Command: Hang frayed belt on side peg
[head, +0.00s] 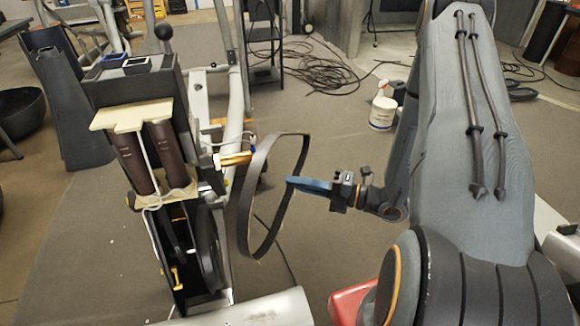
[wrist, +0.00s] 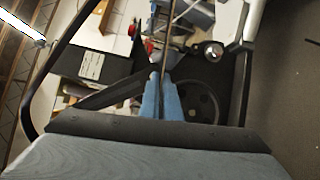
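The belt is a dark, open loop (head: 246,195) hanging tilted in the air to the right of the elliptical's upright. My gripper (head: 290,182) comes from the right, its blue fingers closed on the loop's right strand. In the wrist view, the blue fingers (wrist: 161,100) are pressed together around a thin dark strand of the belt (wrist: 166,45). The side peg, a brass-coloured rod (head: 235,160), sticks out right from the upright. Its tip meets the upper left strand of the loop in the picture; I cannot tell whether it is inside the loop.
The elliptical's upright carries two brown cylinders (head: 162,155) in a cream bracket, with a dark flywheel (head: 208,250) below. A white spray bottle (head: 382,110) stands on the floor behind my arm. Cables (head: 320,72) lie farther back. Floor around the belt is clear.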

